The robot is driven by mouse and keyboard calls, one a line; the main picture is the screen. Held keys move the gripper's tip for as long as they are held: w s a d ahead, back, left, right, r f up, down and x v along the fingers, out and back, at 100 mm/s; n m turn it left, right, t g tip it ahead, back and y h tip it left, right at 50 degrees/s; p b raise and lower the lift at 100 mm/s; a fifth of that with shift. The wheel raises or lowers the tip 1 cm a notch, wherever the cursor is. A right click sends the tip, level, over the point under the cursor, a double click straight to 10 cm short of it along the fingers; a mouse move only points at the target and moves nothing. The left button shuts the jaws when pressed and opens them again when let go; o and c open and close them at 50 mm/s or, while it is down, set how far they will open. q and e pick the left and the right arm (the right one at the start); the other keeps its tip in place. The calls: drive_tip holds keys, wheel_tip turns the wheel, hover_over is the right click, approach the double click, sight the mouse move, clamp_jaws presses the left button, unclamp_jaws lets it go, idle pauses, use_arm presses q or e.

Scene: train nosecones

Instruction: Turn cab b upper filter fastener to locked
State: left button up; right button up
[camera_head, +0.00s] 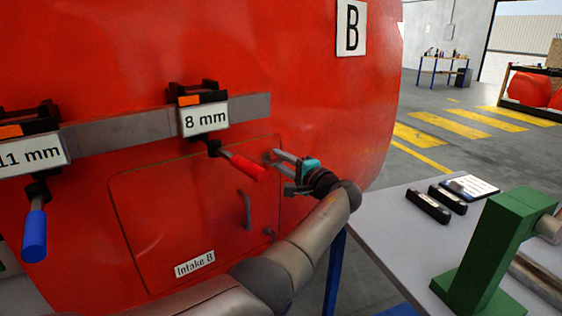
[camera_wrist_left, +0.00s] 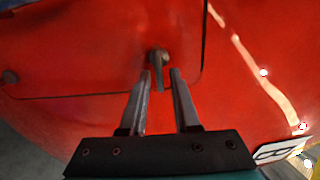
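The cab b panel marked Intake B (camera_head: 180,220) is a red door in the red nosecone, under the letter B sign. Its upper fastener (camera_head: 268,157) is a small grey knob at the top right corner. In the left wrist view the upper fastener (camera_wrist_left: 157,57) shows a short lever pointing down the picture, toward my gripper. My left gripper (camera_head: 276,161) is at this corner with its fingers apart. In the left wrist view the fingers (camera_wrist_left: 162,74) stand either side of the lever's end; I cannot tell whether they touch it. My right gripper is out of view.
A lower fastener (camera_head: 269,232) and a grey door handle (camera_head: 247,210) are below. A rail (camera_head: 130,129) with red-handled (camera_head: 248,168) and blue-handled (camera_head: 34,236) tools hangs close by. A table with a green stand (camera_head: 495,250) is at right.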

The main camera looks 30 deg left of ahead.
use_arm(q)
drive_tip(key=shift+o, duration=0.5)
drive_tip(key=shift+d, duration=0.25)
drive_tip(key=p+v, duration=0.3)
drive_tip(key=v, duration=1.1)
drive_tip(key=shift+s+d, duration=0.25)
drive_tip(key=shift+d, duration=0.1)
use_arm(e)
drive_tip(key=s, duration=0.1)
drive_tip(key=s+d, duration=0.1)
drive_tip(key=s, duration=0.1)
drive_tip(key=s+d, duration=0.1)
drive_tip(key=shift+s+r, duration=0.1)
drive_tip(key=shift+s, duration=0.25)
